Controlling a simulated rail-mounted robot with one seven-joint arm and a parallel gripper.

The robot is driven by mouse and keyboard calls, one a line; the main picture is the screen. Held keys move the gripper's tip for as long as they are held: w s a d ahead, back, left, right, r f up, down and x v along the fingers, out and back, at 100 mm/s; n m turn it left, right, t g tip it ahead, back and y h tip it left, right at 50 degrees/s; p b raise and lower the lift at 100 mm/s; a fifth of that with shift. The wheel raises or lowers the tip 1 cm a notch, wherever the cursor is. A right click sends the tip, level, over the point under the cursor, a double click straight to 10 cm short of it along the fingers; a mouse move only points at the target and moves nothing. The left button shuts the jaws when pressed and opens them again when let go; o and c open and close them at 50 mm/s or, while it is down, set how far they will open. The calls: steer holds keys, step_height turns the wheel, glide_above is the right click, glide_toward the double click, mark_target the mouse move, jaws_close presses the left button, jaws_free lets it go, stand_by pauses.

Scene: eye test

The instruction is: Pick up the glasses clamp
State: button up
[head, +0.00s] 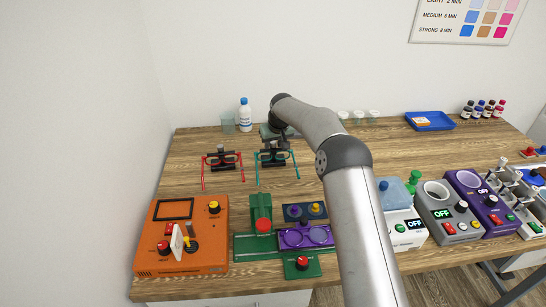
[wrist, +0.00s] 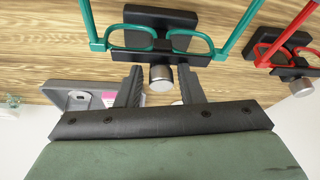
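A black glasses clamp (head: 272,155) with teal glasses (head: 262,168) stands at the back middle of the table, left of my arm. A second black clamp (head: 221,160) with red glasses (head: 238,170) stands to its left. In the wrist view, the teal glasses' clamp (wrist: 160,17) is straight ahead, with its silver knob (wrist: 160,80) between my two fingers. My gripper (wrist: 160,88) is open, with gaps visible between knob and fingers. Whether the fingertips touch the clamp body is unclear. The red glasses' clamp (wrist: 285,47) is at the right there. In the head view my fingers are largely hidden.
A white bottle (head: 245,115) and a clear cup (head: 228,123) stand behind the clamps. An orange device (head: 180,260) and green-purple fixtures (head: 305,236) are in front. A grey tray (wrist: 75,90) shows left in the wrist view. Wood between the clamps and devices is clear.

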steer(key=shift+w+a+f, duration=0.15)
steer(key=shift+w+f, duration=0.1)
steer(key=shift+f, duration=0.3)
jaws_close()
steer(key=shift+r, duration=0.1)
